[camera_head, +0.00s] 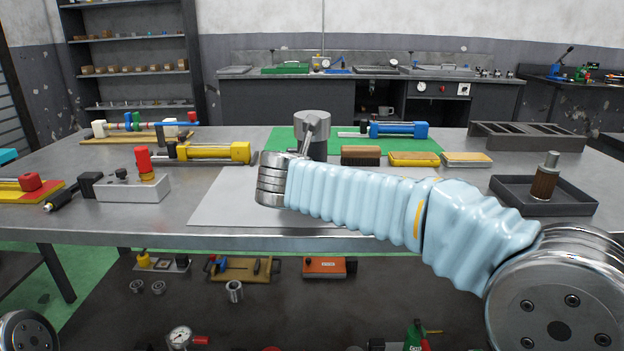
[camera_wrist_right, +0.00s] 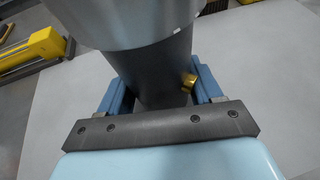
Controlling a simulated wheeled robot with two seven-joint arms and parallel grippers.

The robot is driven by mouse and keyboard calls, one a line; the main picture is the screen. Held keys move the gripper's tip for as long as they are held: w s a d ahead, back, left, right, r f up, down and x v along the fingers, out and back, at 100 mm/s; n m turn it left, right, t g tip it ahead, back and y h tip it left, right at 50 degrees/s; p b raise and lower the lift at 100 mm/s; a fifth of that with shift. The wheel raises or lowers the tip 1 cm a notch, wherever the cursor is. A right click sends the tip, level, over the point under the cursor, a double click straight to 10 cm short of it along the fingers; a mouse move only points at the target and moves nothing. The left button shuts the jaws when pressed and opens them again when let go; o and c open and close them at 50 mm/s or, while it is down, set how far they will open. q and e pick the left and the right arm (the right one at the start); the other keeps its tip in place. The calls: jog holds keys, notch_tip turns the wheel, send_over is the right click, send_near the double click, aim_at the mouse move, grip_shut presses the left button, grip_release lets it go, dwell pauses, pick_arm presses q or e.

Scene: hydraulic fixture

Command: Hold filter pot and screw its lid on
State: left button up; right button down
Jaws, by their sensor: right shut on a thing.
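The filter pot (camera_head: 318,148) stands upright on the workbench, a dark cylinder partly hidden by my right arm. A wider light-grey part, likely the lid (camera_head: 311,118), sits on top. I cannot tell how tightly it is seated. In the right wrist view, the dark pot body (camera_wrist_right: 158,75) has a small brass fitting on its side, with the grey top part (camera_wrist_right: 150,20) above it. My right gripper (camera_wrist_right: 163,88) is shut on the pot body, with blue jaw pads on both sides. My left gripper is not in view.
A grey mat (camera_head: 225,205) lies under the pot. A yellow cylinder (camera_head: 215,152) and a white block (camera_head: 133,188) lie left. A green mat (camera_head: 285,140) with a blue cylinder and brushes is behind. A dark tray (camera_head: 570,208) with a brown filter element (camera_head: 546,180) is right.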

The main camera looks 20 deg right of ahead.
jog(key=shift+f, duration=0.15)
jog(key=shift+f, duration=0.15)
jog(key=shift+c, duration=0.9)
grip_release()
jog(key=shift+s+r, duration=0.1)
jog(key=shift+r, duration=0.1)
jog(key=v, duration=1.2)
